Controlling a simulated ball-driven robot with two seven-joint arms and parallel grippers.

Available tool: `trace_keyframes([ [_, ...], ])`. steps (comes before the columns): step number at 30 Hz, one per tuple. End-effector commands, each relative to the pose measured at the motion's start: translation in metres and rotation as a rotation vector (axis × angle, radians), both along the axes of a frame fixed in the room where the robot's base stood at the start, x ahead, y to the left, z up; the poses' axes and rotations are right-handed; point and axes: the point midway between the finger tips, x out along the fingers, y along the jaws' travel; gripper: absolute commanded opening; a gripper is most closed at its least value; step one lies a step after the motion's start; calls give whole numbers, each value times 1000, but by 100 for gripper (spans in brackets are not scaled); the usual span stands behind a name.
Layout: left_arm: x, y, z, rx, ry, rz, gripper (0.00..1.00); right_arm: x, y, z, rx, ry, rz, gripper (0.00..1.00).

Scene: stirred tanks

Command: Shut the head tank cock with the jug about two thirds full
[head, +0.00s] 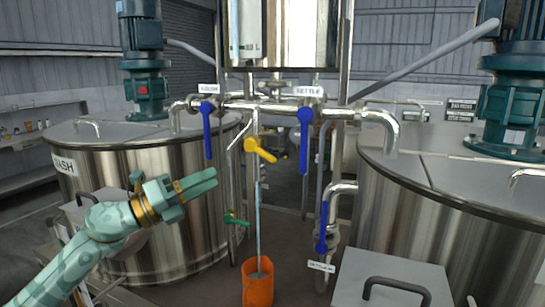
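A cock with a yellow lever (260,150) sits on the pipework below the head tank (285,35), its lever slanting down to the right. A thin pale stream (258,225) falls below it into an orange jug (258,292) on the floor. Grey liquid shows inside the jug's mouth; its exact level is hard to tell. My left gripper (212,180) is left of and a little below the yellow lever, apart from it. Its green fingers lie close together and hold nothing. My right gripper is out of view.
Blue levers (207,128) and (305,128) hang either side of the yellow one, with another blue lever (322,230) lower right. A green-handled cock (236,220) is below my gripper. Large steel tanks (150,200) and (440,210) flank the gap. A grey box (385,285) stands front right.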

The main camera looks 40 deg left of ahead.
Motion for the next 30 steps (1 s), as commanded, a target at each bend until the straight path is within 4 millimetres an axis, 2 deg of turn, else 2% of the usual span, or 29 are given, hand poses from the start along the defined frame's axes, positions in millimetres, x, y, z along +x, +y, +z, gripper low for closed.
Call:
trace_keyframes([
  [5,17,-9,7,-1,4,-16,36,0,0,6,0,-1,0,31],
  [18,111,-45,35,-2,0,-12,36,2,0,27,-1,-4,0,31],
  [24,135,-54,41,-5,1,-10,36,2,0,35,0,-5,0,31],
  [30,145,-58,41,-2,4,-11,36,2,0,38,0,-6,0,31],
])
